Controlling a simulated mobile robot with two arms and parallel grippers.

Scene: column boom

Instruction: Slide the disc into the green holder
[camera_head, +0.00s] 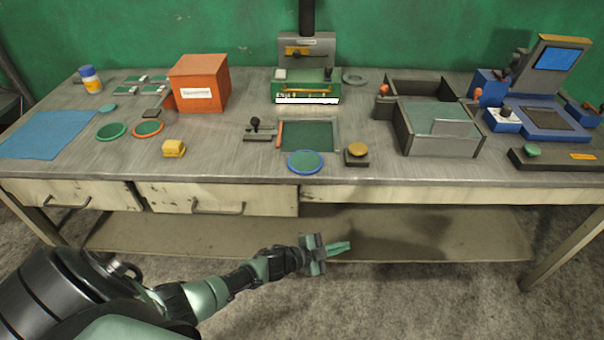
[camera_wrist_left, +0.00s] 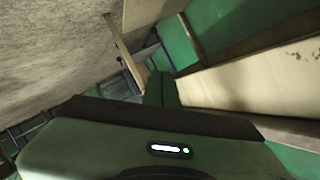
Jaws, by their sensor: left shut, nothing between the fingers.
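Three flat round discs lie on the workbench: a blue-rimmed one (camera_head: 306,162) at the front middle, a green-rimmed one (camera_head: 111,131) and an orange-rimmed one (camera_head: 148,128) at the left. A green-based unit (camera_head: 306,90) with a yellow bar and a lit front strip stands at the back middle; I cannot tell for sure that it is the holder. My left gripper (camera_head: 340,247) is shut and empty, in front of the bench and below its top; its fingers show in the left wrist view (camera_wrist_left: 161,88). My right gripper is out of view.
The workbench (camera_head: 230,150) has drawers (camera_head: 225,199) along its front left. Bare benchtop lies around the yellow block.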

